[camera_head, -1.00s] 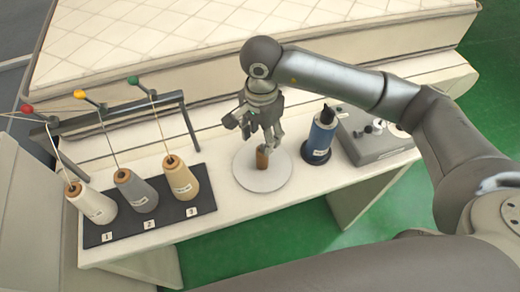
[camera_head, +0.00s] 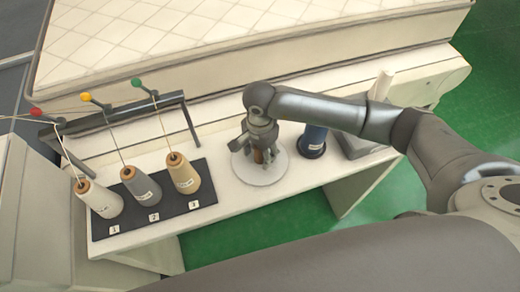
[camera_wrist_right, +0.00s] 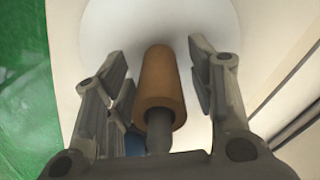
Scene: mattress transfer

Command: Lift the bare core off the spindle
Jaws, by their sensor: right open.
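The bare core (camera_wrist_right: 160,80) is a brown, slightly tapered tube standing on the spindle over a round white disc (camera_head: 262,175). A grey spindle tip shows at the core's near end in the right wrist view. My right gripper (camera_head: 258,155) is above the disc in the head view and partly hides the core. In the right wrist view my right gripper (camera_wrist_right: 160,75) is open, with one finger on each side of the core and visible gaps between. My left gripper is not in view.
Three thread cones stand on a dark numbered mat (camera_head: 155,216) at the left, threads running up to a rail. A grey device (camera_head: 362,146) is farther right. A quilted mattress (camera_head: 200,45) lies behind.

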